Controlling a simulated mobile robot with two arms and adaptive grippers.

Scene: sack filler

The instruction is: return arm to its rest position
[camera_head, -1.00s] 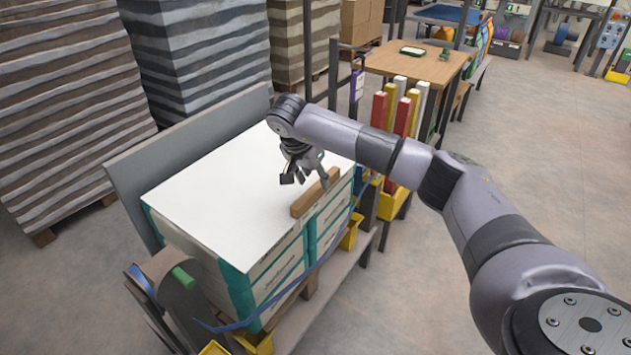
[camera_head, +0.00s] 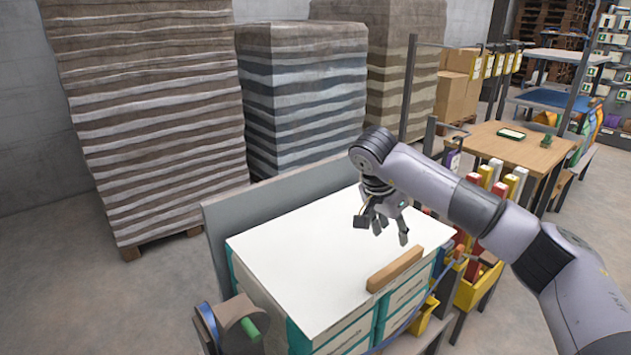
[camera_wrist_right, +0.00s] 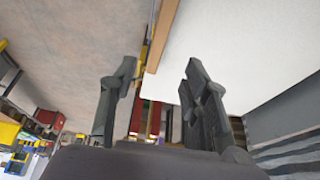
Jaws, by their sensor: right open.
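My right arm (camera_head: 470,205) comes in from the right in the head view. My right gripper (camera_head: 388,236) hangs above the white sheet (camera_head: 300,262) on top of the stacked boxes. It is open, and its fingers are apart with nothing between them in the right wrist view (camera_wrist_right: 155,95). A wooden bar (camera_head: 396,269) lies along the right edge of the white sheet, just below and to the right of the gripper in the head view. My left gripper is in neither view.
Tall layered stacks (camera_head: 150,110) stand behind. A grey upright panel (camera_head: 275,208) borders the sheet's back. A wooden table (camera_head: 505,146) and a rack of red, yellow and white pieces (camera_head: 495,175) stand at the right.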

